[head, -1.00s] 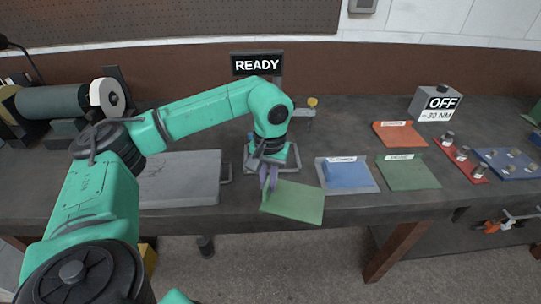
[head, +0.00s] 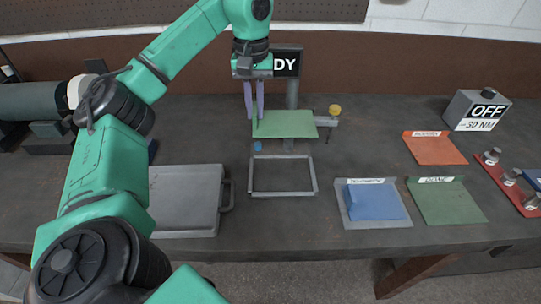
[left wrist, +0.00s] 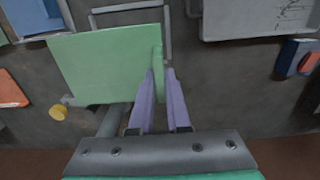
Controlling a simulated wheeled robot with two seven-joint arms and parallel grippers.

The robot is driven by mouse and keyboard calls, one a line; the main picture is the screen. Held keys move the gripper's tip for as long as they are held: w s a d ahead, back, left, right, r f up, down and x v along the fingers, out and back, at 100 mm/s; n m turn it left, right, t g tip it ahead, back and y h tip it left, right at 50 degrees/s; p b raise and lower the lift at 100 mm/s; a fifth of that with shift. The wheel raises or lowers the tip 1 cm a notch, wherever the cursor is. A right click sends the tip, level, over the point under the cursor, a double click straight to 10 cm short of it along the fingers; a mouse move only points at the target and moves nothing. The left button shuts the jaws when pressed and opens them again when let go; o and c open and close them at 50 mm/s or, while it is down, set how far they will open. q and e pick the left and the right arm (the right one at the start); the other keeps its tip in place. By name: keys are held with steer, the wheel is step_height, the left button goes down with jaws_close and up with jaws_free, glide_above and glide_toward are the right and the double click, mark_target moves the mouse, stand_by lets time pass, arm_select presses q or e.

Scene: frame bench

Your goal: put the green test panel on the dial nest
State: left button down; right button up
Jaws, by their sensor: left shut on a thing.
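My left gripper (head: 255,118) has purple fingers and is shut on the upright lip at the left edge of the green test panel (head: 288,124). The panel is held roughly level, apart from the grey rectangular frame, which I take to be the dial nest (head: 315,180), and appears behind it in the head view. A yellow-topped dial (head: 335,110) shows at the panel's right. In the left wrist view the panel (left wrist: 100,65) covers part of the frame (left wrist: 130,8), and the yellow dial top (left wrist: 57,112) shows beside it. My right gripper is not in view.
A sign on a post (head: 292,95) stands close behind the panel. A grey plate with a handle (head: 185,200) lies left of the frame.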

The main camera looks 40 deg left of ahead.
arm_select(q)
steer(key=f+b, duration=0.1)
steer(key=f, duration=0.3)
steer(key=f+b, duration=0.1)
steer(key=f, duration=0.7)
steer(key=shift+s+d+f+b, duration=0.25)
steer(key=shift+s+f+b, duration=0.05)
steer(key=shift+s+b, duration=0.1)
steer(key=f, duration=0.3)
steer(key=shift+s+d+f, duration=0.2)
steer(key=shift+d+f, duration=0.05)
steer(key=shift+f, duration=0.15)
steer(key=shift+w+a+f, duration=0.15)
steer(key=shift+f, duration=0.2)
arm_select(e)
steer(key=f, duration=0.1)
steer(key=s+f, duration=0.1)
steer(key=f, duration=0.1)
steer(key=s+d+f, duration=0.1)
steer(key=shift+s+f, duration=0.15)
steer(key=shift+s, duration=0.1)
arm_select(q)
steer(key=shift+f, duration=0.1)
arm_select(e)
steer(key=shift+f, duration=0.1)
